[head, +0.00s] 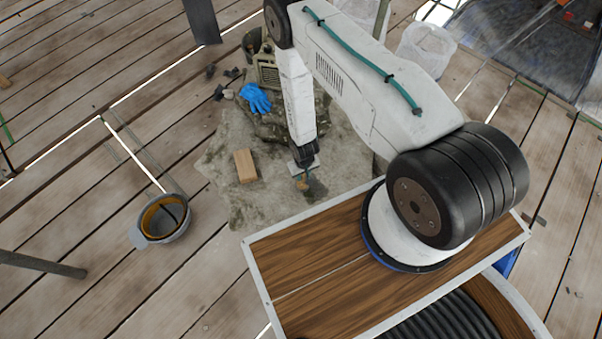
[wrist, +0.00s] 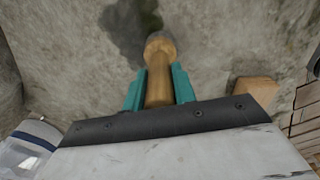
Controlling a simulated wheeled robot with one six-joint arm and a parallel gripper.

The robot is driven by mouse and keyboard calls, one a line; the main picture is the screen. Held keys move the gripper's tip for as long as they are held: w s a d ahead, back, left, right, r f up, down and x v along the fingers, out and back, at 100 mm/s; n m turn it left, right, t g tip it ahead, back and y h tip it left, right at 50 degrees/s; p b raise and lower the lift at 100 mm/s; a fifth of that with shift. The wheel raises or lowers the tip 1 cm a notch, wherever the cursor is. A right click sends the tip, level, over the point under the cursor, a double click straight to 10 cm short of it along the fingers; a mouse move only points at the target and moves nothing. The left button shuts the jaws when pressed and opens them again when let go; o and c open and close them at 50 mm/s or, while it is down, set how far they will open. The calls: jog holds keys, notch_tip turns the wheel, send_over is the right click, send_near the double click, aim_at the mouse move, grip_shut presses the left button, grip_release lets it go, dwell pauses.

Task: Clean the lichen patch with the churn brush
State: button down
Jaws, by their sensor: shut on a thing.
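My gripper (head: 302,178) is low over the grey stone (head: 225,195) in the head view. In the wrist view its teal fingers (wrist: 159,88) are shut on the wooden handle of the churn brush (wrist: 158,65). The brush's rounded head points away from the gripper, toward the stone. Its bristles are hidden, and I cannot tell whether they touch. A dark patch (wrist: 132,28), which looks like the lichen patch, lies on the stone just beyond and left of the brush head. In the head view the brush is small and partly hidden by the gripper.
A wooden block (head: 245,166) lies on the stone left of my gripper; it also shows in the wrist view (wrist: 254,90). A blue glove (head: 255,98) and a greenish box (head: 267,73) are farther back. A bucket (head: 140,238) stands on the planks at left. Open planking surrounds it.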

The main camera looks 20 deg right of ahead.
jog(key=shift+s+d, duration=0.2)
jog(key=shift+s, duration=1.45)
jog(key=shift+s+d, duration=0.2)
jog(key=shift+s, duration=1.1)
jog(key=s, duration=0.2)
jog(key=shift+s+d, duration=0.15)
jog(key=shift+s, duration=0.25)
jog(key=shift+r, duration=0.1)
notch_tip(320, 180, up, 7)
